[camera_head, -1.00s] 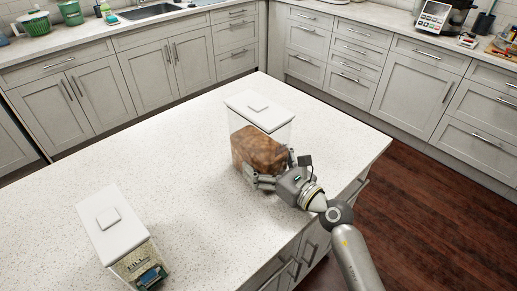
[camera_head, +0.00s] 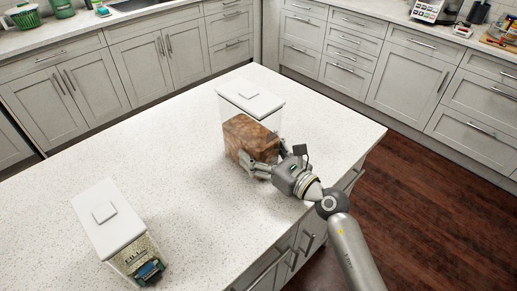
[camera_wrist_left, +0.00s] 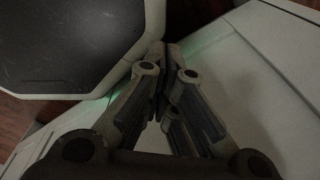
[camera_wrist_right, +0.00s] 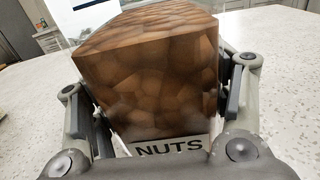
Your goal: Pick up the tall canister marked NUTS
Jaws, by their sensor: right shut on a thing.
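The tall clear canister marked NUTS (camera_head: 241,134), with a white lid and brown contents, is on or just above the island; I cannot tell if its base touches. In the right wrist view the same canister (camera_wrist_right: 145,85) fills the space between the fingers, with the word NUTS low on its near face. My right gripper (camera_head: 265,163) is shut on its lower part, a finger on each side. My left gripper (camera_wrist_left: 165,65) shows only in the left wrist view, shut and empty, its fingers close together.
A second white-lidded canister (camera_head: 107,222) with pale contents stands on the left of the white speckled island (camera_head: 185,185). The counter around both is bare. Grey cabinets (camera_head: 180,60) line the back, with dark wooden floor (camera_head: 425,200) at the right.

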